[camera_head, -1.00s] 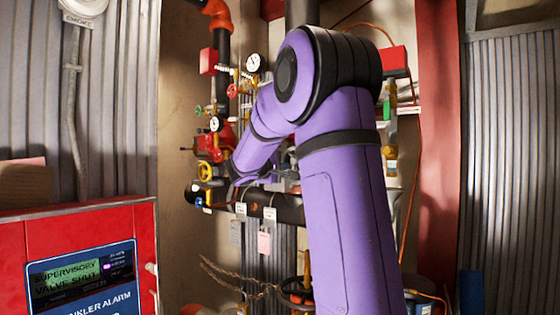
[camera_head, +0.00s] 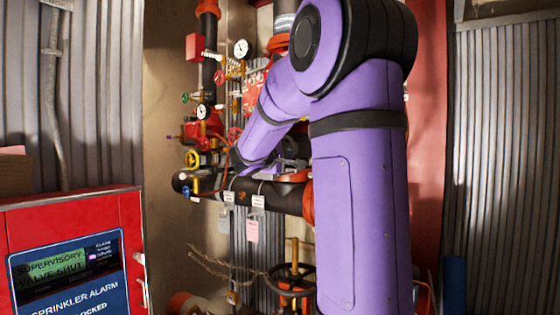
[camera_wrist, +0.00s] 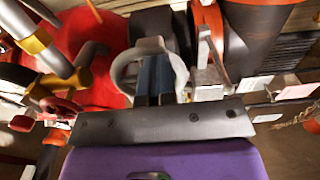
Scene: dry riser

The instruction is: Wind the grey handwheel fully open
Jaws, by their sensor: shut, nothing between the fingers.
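The grey handwheel (camera_wrist: 121,68) is a pale ring in the middle of the wrist view, in front of a dark body and red pipework. My gripper (camera_wrist: 155,62) is shut and empty. Its blue-grey fingers appear within the ring's outline, pointing at the wheel's middle. I cannot tell whether they touch the rim or a spoke. In the head view my purple arm hides the handwheel, and my fingertips cannot be made out there.
A red alarm panel (camera_head: 75,205) at lower left reads "SUPERVISORY VALVE SHUT". A dark handwheel (camera_head: 292,276) sits below. Pipework crowds my gripper.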

